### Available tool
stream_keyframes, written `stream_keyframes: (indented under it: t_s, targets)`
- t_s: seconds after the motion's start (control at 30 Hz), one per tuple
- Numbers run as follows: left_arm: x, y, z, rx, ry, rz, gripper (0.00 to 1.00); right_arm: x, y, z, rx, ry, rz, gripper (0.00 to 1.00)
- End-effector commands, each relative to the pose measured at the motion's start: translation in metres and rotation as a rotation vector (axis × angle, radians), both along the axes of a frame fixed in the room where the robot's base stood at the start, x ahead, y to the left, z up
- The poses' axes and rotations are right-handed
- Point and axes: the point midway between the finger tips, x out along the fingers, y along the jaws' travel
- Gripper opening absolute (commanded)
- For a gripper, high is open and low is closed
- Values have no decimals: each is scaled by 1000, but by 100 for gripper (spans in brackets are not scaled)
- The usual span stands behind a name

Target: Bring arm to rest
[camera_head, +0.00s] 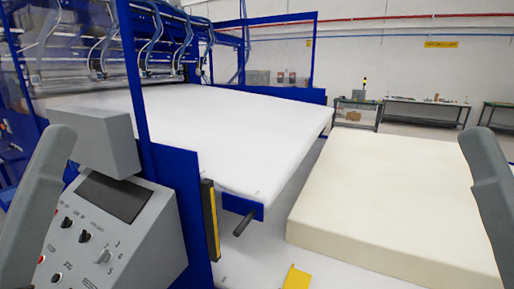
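Parts of my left arm show at the left edge, and part of my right arm at the right edge, both raised. Neither gripper is in view, so I cannot see whether they are open or hold anything. A thick cream foam block (385,195) lies flat on the right, its right end partly behind my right arm. No contact between my arm and the block can be made out.
A blue-framed machine (178,200) with a wide white bed (230,125) fills the left and middle. A grey control panel (110,235) stands at lower left. A yellow part (297,278) is at the bottom. Workbenches (425,110) line the far wall.

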Motion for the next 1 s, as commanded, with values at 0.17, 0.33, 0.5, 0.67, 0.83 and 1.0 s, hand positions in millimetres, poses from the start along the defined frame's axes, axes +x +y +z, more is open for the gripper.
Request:
stream_keyframes:
  t_s: [0.17,0.33,0.5,0.67,0.83,1.0]
  targets:
    - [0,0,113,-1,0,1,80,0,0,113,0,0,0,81]
    - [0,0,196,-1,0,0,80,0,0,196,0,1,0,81]
    - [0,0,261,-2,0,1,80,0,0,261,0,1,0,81]
    - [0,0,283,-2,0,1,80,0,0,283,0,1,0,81]
    - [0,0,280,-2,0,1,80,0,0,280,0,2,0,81]
    - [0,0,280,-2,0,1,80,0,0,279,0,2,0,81]
